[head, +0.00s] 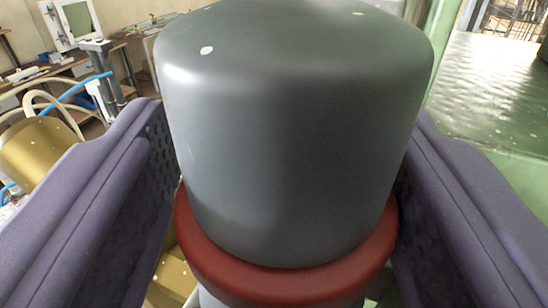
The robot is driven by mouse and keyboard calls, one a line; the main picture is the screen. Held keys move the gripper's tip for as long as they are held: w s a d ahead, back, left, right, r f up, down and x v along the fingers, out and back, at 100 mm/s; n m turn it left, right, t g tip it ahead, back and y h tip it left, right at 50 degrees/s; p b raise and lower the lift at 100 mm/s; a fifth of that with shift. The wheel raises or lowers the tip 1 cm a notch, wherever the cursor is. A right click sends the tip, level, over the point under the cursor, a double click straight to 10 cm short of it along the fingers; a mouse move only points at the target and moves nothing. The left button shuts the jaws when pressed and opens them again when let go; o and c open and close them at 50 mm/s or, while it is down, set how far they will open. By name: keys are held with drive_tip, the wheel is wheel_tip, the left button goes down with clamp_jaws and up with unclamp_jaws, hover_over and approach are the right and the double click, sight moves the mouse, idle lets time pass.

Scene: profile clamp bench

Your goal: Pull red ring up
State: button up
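A large dark grey cylindrical knob (285,140) with rounded top edges and small white spots fills the middle of the head view. The red ring (290,285) goes around its lower end, and its front and sides show below the grey body. The back of the ring is hidden by the knob. My gripper (288,190) has its two purple fingers spread wide, one on each side of the knob and ring. The fingers lie close to the ring's left and right sides; no clear grip on it shows.
A gold cylinder (38,155) with pale hoses and a blue tube stands at the left. Workbenches with tools are in the back left. A green shiny surface (495,95) lies at the right behind the right finger.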

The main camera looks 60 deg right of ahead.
sight(286, 266)
drive_tip(key=shift+o, duration=0.5)
drive_tip(key=shift+r, duration=0.15)
drive_tip(key=shift+s, duration=0.2)
drive_tip(key=shift+a, duration=0.25)
drive_tip(key=v, duration=0.7)
drive_tip(key=shift+s+b, duration=0.2)
drive_tip(key=shift+b, duration=0.2)
drive_tip(key=shift+w+a, duration=0.1)
